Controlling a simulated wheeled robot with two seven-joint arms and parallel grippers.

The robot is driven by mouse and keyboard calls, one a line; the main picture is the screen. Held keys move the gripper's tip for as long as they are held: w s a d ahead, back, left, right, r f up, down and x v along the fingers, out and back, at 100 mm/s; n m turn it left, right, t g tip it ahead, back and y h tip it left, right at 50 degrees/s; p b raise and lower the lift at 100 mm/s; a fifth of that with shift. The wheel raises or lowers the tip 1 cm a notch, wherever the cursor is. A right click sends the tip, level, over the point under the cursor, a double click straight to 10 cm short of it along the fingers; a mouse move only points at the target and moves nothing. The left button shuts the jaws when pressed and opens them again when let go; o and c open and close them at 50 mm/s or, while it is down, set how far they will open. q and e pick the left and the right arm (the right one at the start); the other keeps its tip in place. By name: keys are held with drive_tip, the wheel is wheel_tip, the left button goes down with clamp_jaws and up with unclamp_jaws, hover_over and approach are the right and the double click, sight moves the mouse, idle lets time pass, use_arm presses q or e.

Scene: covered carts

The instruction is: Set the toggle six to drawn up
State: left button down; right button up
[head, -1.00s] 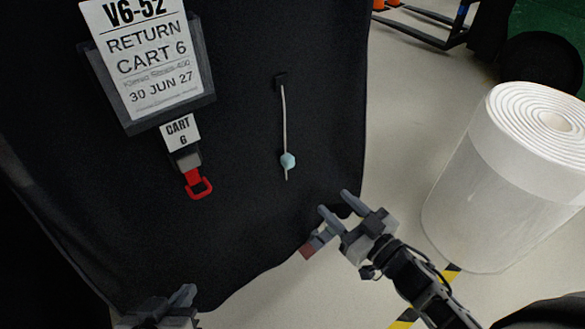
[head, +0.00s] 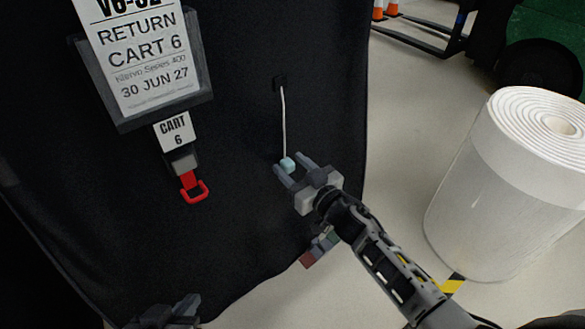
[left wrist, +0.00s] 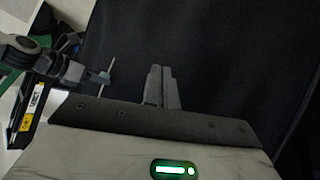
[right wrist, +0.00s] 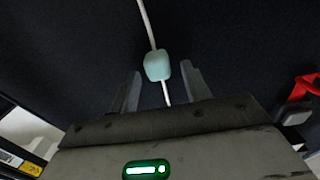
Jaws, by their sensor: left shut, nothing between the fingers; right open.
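A pale blue toggle (head: 288,164) sits near the lower end of a white cord (head: 284,120), which hangs from a small black anchor on the dark cover of cart 6. My right gripper (head: 293,171) is open at the toggle. In the right wrist view the toggle (right wrist: 157,66) is just beyond the fingertips, roughly between them, and the cord's tail (right wrist: 167,95) hangs between the fingers. Contact is not visible. My left gripper (head: 189,305) is shut and empty at the bottom of the head view; its fingers (left wrist: 162,72) lie together in the left wrist view.
A sign reading "RETURN CART 6" (head: 143,70) hangs left of the cord, with a "CART 6" tag (head: 175,130) and a red pull loop (head: 195,191) below it. A large white roll (head: 480,200) stands on the floor at the right. Orange cones are behind.

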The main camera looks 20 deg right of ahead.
sight(281, 118)
use_arm(q)
drive_tip(key=shift+d+r, duration=0.1)
drive_tip(key=shift+r, duration=0.15)
use_arm(e)
drive_tip(key=shift+w, duration=0.15)
drive_tip(key=shift+c, duration=0.4)
